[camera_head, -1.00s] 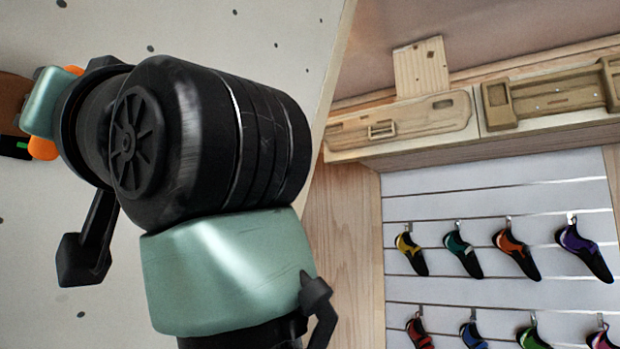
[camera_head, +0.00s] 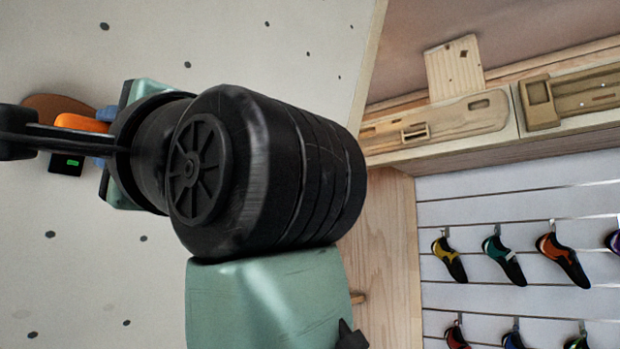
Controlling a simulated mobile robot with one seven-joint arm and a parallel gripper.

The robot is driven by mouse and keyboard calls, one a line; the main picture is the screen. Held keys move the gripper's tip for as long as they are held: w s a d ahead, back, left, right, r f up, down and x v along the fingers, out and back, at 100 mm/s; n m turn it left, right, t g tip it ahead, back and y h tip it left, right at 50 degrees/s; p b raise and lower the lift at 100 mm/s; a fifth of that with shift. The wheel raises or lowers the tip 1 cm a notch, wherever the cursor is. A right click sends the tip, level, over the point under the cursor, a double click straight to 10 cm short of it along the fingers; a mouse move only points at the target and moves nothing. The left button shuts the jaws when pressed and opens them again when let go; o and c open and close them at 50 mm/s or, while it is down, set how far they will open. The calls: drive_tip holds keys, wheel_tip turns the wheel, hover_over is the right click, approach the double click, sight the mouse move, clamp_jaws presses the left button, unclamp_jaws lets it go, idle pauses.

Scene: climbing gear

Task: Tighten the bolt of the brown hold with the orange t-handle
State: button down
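An orange part of the t-handle (camera_head: 82,123) shows in front of the hold, just above that bar. My gripper (camera_head: 102,138) is at the t-handle, seen from behind. My wrist hides its fingertips, so I cannot see whether it grips the handle. The bolt and where the handle's tip meets it are hidden. Small blue parts show beside the wrist; I cannot tell what they belong to.
A black box with a green display (camera_head: 67,164) is just below the hold. The climbing wall (camera_head: 90,270) is otherwise bare, with small holes. Wooden hangboards (camera_head: 440,123) and a rack of climbing shoes (camera_head: 505,262) are at the right, clear of my arm.

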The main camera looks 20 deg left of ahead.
drive_tip(key=m, duration=0.4)
drive_tip(key=d+n+b, duration=0.1)
drive_tip(key=n, duration=0.6)
drive_tip(key=s+d+f+n+b, duration=0.1)
drive_tip(key=n, duration=0.6)
drive_tip(key=d+n+b, duration=0.1)
drive_tip(key=n, duration=0.6)
drive_tip(key=shift+s+d+f+n, duration=0.15)
drive_tip(key=shift+s+d+n, duration=0.05)
drive_tip(key=shift+n, duration=0.2)
drive_tip(key=c, duration=1.3)
unclamp_jaws()
clamp_jaws()
